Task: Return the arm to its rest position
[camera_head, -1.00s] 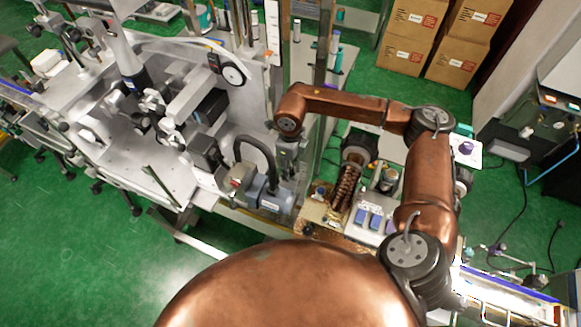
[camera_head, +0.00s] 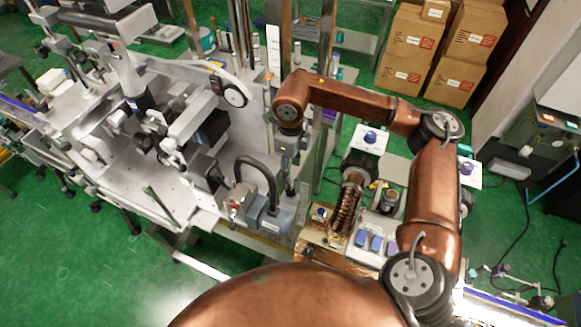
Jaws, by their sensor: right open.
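My right arm (camera_head: 435,195), copper-coloured with dark joints, comes up from the lower right. It bends left at the elbow and ends in a wrist that points down beside the machine. My right gripper (camera_head: 290,185) hangs under that wrist, small and dark against the machine; it is open, and nothing shows held in it. It is just right of a black curved hose and above a grey motor block (camera_head: 270,215); I cannot tell whether it touches anything. My left arm and gripper are out of view.
The sleeve applicator machine (camera_head: 180,180) fills the left and middle. Cardboard boxes (camera_head: 440,50) stand at the back right.

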